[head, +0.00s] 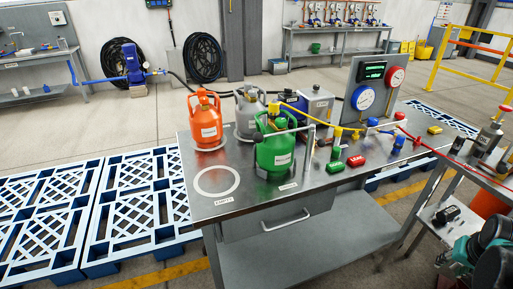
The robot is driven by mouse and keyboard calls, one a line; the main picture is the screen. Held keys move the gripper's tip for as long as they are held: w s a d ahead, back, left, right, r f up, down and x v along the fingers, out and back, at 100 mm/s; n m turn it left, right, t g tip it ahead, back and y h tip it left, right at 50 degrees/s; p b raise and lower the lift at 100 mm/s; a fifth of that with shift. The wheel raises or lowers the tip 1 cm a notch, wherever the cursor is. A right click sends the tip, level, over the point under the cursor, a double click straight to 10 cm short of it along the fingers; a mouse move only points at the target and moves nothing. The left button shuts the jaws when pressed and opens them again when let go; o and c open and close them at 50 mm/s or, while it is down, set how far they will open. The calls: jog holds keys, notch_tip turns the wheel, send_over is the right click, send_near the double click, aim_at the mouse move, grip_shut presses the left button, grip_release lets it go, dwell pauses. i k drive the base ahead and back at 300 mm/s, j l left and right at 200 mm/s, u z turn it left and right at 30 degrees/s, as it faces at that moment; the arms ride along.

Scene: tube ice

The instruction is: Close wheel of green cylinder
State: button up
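The green cylinder (273,158) stands upright near the front of the metal table, with a white label on its front. Green guard handles surround its top. A yellow fitting (273,108) sits at its top, with a yellow hose (312,117) running right from it. The wheel is too small and too hidden among the handles to make out, and I cannot tell its setting. A grey bar (290,130) passes in front of the cylinder's upper part. My gripper cannot be made out. Teal and black parts at the lower right corner seem to be my arm, well away from the cylinder.
An orange cylinder (206,123) and a grey cylinder (248,114) stand behind the green one. A gauge panel (376,88) stands at the table's back right. An empty white ring (217,181) marks the front left. Red and yellow blocks lie on the right.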

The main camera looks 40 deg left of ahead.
aim_at(280, 122)
jog(key=l+u, duration=0.15)
jog(key=u, duration=1.55)
